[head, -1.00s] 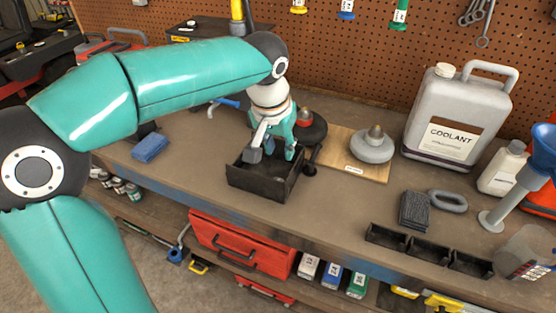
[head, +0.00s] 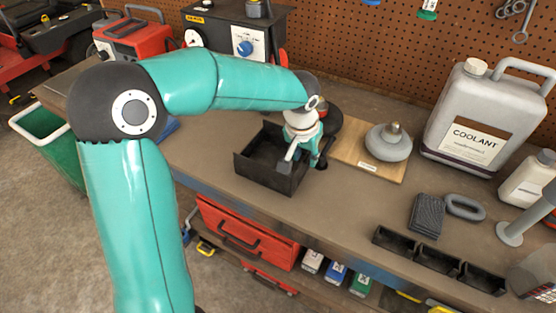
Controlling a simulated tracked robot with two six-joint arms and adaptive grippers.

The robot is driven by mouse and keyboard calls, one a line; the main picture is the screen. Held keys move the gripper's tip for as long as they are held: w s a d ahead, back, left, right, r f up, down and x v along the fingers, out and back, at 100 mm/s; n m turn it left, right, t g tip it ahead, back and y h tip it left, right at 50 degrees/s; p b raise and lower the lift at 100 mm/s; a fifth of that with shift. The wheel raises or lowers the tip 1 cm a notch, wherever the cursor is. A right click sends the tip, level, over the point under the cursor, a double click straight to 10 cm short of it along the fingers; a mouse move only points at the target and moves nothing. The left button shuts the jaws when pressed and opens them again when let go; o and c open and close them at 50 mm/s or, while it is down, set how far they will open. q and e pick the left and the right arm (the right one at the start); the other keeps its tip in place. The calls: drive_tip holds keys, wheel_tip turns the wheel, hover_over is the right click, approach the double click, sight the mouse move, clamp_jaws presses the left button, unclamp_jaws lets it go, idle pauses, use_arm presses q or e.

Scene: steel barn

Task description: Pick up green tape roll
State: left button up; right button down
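No green roll of tape shows plainly. A green item with a white label (head: 428,13) hangs on the pegboard, cut by the top edge; I cannot tell whether it is the tape roll. My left gripper (head: 303,163) points down over the right side of an open black bin (head: 262,178) on the bench. Its fingers look apart, and I see nothing between them. The gripper and arm hide part of the bin's inside and what is behind it. My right gripper is not in view.
A wooden board (head: 350,158) with a grey cone-topped disc (head: 388,143) lies right of the bin. A coolant jug (head: 478,125), grey block (head: 427,215), grey ring (head: 465,206) and small black trays (head: 436,258) stand farther right. The bench front between is clear.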

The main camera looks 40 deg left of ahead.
sight(306, 172)
use_arm(q)
drive_tip(key=shift+p+x, duration=0.5)
drive_tip(key=shift+x, duration=2.25)
drive_tip(key=shift+w+a, duration=0.1)
drive_tip(key=shift+a, duration=0.05)
drive_tip(key=shift+r, duration=0.1)
clamp_jaws()
